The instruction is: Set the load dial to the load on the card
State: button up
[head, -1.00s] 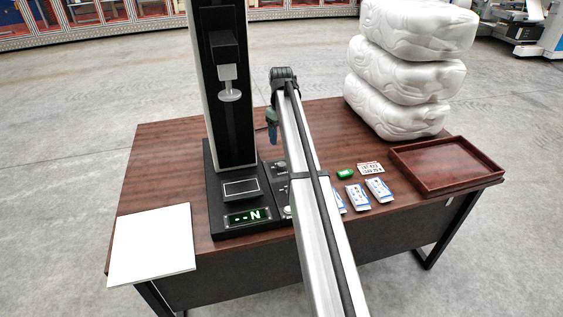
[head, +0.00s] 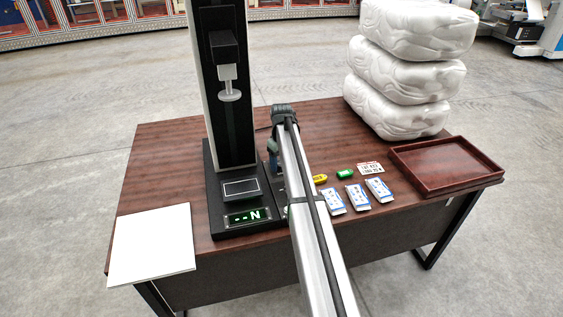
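The hoist (head: 229,90) is a tall black and silver column on a black base at the left of the table. Its green display (head: 247,216) reads "--N". The control panel right of the column is mostly behind my arm, and I cannot make out the load dial. My gripper (head: 272,162) points down over the panel, close to the column base. Its fingertips are partly hidden, so its opening and contact are unclear.
Several blue-white packets (head: 356,196) lie right of my arm, near a green item (head: 345,174) and a yellow item (head: 320,178). A brown tray (head: 420,185) is at the right, white wrapped bundles (head: 405,75) behind it. A white sheet (head: 152,243) lies front left.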

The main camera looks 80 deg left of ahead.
jog(key=shift+c, duration=0.4)
jog(key=c, duration=1)
jog(key=shift+o, duration=0.2)
jog(key=shift+m, duration=0.4)
jog(key=m, duration=0.3)
jog(key=shift+m, duration=0.4)
jog(key=m, duration=0.4)
jog(key=shift+m, duration=0.3)
jog(key=m, duration=0.4)
jog(key=shift+m, duration=2.2)
